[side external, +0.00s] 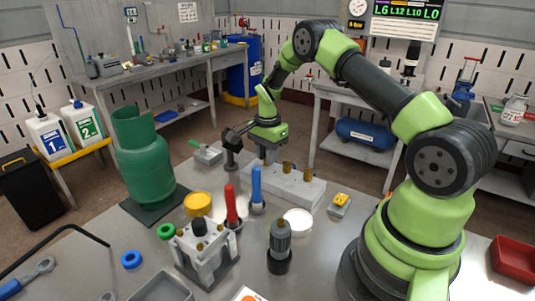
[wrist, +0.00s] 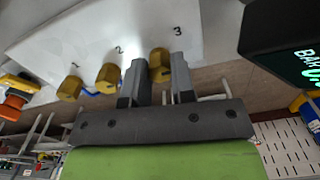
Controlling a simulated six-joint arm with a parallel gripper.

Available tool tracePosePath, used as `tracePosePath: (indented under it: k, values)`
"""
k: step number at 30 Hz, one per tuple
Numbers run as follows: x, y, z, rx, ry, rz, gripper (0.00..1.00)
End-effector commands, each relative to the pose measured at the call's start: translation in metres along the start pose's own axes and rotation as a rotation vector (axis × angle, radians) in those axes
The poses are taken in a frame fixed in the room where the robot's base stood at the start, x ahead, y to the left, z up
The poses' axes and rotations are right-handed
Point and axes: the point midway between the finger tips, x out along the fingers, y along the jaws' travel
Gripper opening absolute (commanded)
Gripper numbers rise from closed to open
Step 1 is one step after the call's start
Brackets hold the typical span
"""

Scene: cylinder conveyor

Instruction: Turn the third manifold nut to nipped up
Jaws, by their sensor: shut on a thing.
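The manifold (side external: 285,186) is a pale grey block on the bench, and its white face (wrist: 120,35) carries the numbers 1, 2 and 3 in the wrist view. Brass nut 1 (wrist: 70,88) and brass nut 2 (wrist: 109,77) stand clear of my gripper. The third nut (wrist: 158,57) is between my two grey fingers, partly covered by them. My gripper (wrist: 160,72) is shut on this nut. In the side view my gripper (side external: 267,152) points down at the manifold's far end and hides the third nut; two brass nuts show nearer the camera.
A dark display unit (wrist: 285,35) is close to the gripper, at right in the wrist view. A green gas cylinder (side external: 145,160) stands left of the manifold. Red (side external: 231,204) and blue (side external: 256,184) handled tools stand in front. A yellow-topped box (side external: 340,204) sits to the right.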

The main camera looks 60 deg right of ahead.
Motion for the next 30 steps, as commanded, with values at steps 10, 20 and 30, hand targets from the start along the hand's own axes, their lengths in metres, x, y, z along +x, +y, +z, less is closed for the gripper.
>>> tracePosePath:
  k: [10, 20, 30]
  values:
    - [-0.001, 0.000, 0.000, -0.001, 0.000, 0.000, 0.49]
    - [-0.009, -0.001, 0.000, -0.001, 0.001, -0.003, 0.49]
    - [-0.073, -0.001, 0.000, -0.001, 0.002, -0.005, 0.49]
